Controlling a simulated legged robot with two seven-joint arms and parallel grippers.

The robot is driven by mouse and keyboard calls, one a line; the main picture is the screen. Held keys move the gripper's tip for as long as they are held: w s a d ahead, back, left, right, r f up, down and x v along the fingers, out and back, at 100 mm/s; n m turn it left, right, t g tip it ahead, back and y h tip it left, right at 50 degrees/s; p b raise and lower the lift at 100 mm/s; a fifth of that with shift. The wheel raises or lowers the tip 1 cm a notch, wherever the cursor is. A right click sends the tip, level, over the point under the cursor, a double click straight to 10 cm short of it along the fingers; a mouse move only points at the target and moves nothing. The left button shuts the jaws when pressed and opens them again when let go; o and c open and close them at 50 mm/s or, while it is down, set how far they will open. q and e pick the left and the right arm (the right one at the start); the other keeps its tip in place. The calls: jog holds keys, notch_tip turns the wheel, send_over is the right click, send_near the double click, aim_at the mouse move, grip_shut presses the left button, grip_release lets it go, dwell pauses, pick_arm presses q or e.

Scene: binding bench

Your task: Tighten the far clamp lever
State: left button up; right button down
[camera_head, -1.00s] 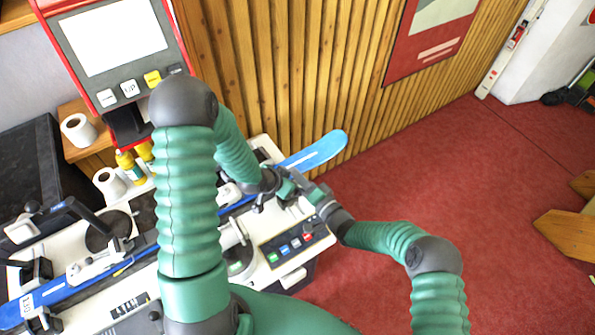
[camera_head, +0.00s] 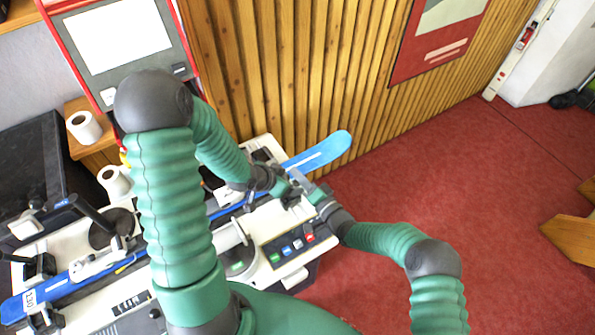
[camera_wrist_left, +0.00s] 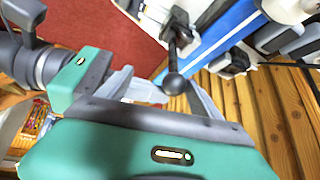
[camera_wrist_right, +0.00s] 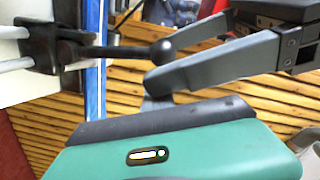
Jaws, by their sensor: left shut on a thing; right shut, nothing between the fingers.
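The clamp lever is a short black rod with a black ball knob (camera_wrist_left: 175,83); the knob also shows in the right wrist view (camera_wrist_right: 162,52). The lever's clamp (camera_wrist_right: 40,50) sits at the edge of the blue ski (camera_wrist_right: 95,85). My left gripper (camera_head: 287,192) is shut on the knob, its fingers on either side of it in the right wrist view. My right gripper (camera_head: 312,193) is shut and empty, close beside the left one; its fingertips (camera_wrist_right: 155,100) are near the knob but appear apart from it. In the head view, my grippers hide most of this clamp.
The blue ski (camera_head: 320,152) lies along the white bench (camera_head: 265,218), its tip past the right end. A button panel (camera_head: 290,247) is in front of the grippers. Another clamp (camera_head: 95,262) is at left. A screen (camera_head: 110,40) and slatted wall stand behind.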

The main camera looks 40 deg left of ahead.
pick_arm(q)
jog(key=s+d+r+n+g, duration=0.1)
jog(key=s+d+r+g, duration=0.1)
jog(key=s+d+r, duration=0.5)
jog(key=s+d+r+g, duration=0.25)
jog(key=s+d, duration=0.25)
jog(key=d, duration=0.4)
jog(key=shift+y, duration=0.3)
jog(key=b+x, duration=0.4)
jog(key=b, duration=0.1)
jog(key=shift+s+d+f, duration=0.25)
jog(key=shift+d+f, duration=0.1)
jog(key=shift+f, duration=0.1)
pick_arm(e)
jog(key=s+v, duration=0.1)
jog(key=v, duration=1.6)
jog(key=shift+s+d+r, duration=0.15)
jog(key=shift+s+r, duration=0.15)
jog(key=shift+s, duration=0.05)
